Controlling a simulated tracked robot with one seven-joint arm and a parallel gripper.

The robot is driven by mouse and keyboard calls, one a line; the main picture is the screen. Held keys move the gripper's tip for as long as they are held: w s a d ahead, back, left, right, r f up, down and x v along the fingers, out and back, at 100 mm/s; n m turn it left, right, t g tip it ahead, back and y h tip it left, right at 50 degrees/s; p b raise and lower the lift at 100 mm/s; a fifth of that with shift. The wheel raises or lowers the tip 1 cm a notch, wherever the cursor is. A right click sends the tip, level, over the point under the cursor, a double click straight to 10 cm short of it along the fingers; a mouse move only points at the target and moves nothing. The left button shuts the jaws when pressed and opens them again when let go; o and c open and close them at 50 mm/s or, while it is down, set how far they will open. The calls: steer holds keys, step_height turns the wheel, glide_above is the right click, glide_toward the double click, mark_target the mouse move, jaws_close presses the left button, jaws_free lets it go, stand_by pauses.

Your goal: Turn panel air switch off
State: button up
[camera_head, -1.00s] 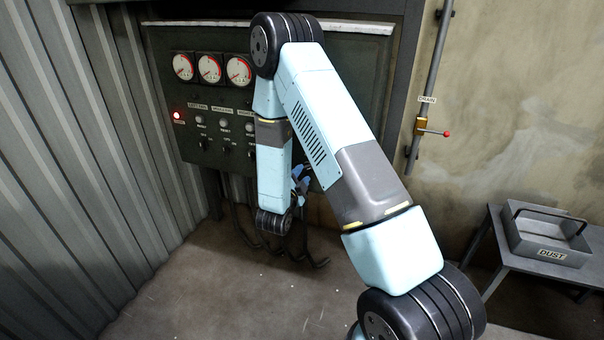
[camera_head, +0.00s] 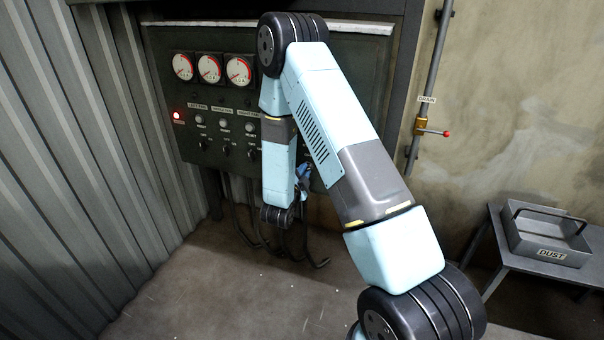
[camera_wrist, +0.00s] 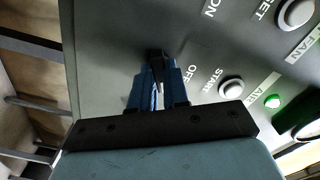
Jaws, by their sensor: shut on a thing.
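The dark control panel (camera_head: 350,80) stands at the back in the head view, and its face fills much of the wrist view. In the wrist view, my gripper (camera_wrist: 158,68) has its blue fingers shut on a small black switch (camera_wrist: 156,54) on the panel. The fingers cover most of the switch, so its exact angle is hard to tell. The word OFF stands just right of it. A white START button (camera_wrist: 231,88) and a green lamp (camera_wrist: 272,101) by the label AIR lie farther right. In the head view, my gripper (camera_head: 304,178) is mostly hidden by my arm.
Three round gauges (camera_head: 209,68) and a lit red lamp (camera_head: 178,115) are on the panel's left part. Cables hang below it. A drain pipe valve (camera_head: 422,126) is on the wall at right, and a DUST tray (camera_head: 548,252) rests on a table.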

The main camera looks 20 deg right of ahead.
steer(key=shift+a+f, duration=0.1)
jaws_close()
steer(key=shift+n, duration=6)
steer(key=o, duration=0.7)
jaws_free()
steer(key=shift+o, duration=0.2)
